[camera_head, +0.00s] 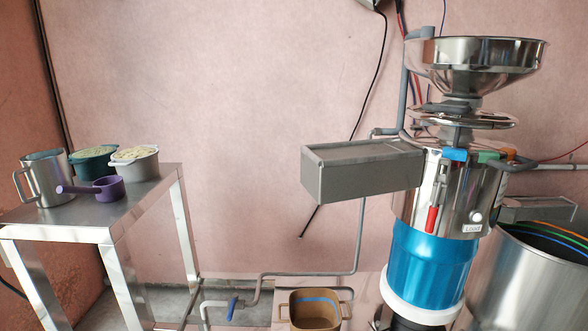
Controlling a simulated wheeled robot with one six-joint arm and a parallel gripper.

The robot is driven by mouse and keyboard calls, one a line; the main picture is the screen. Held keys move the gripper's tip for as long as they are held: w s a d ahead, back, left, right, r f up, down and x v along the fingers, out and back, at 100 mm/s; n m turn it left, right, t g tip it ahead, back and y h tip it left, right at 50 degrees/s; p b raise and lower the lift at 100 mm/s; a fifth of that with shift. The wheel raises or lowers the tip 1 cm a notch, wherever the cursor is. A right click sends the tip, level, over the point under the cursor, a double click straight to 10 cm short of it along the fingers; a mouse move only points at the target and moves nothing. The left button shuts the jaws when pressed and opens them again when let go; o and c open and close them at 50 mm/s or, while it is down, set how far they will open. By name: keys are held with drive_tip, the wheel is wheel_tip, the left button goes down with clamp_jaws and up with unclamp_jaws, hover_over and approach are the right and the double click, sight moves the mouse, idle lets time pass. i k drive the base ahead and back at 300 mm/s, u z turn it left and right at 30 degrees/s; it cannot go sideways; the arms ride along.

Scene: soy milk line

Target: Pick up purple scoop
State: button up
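The purple scoop (108,189) sits on the metal table (75,215) at the left. Its cup is at the right and its handle points left, toward the metal jug (43,183). My gripper is not in view.
A teal pot (95,165) and a grey-white pot (135,166), both with pale contents, stand behind the scoop. A steel grinding machine (425,200) with a funnel stands at the right. A brown bin (315,311) and pipes with a blue valve (232,307) are low at centre.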

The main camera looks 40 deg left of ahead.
sight(108, 189)
drive_tip(key=u, duration=2.85)
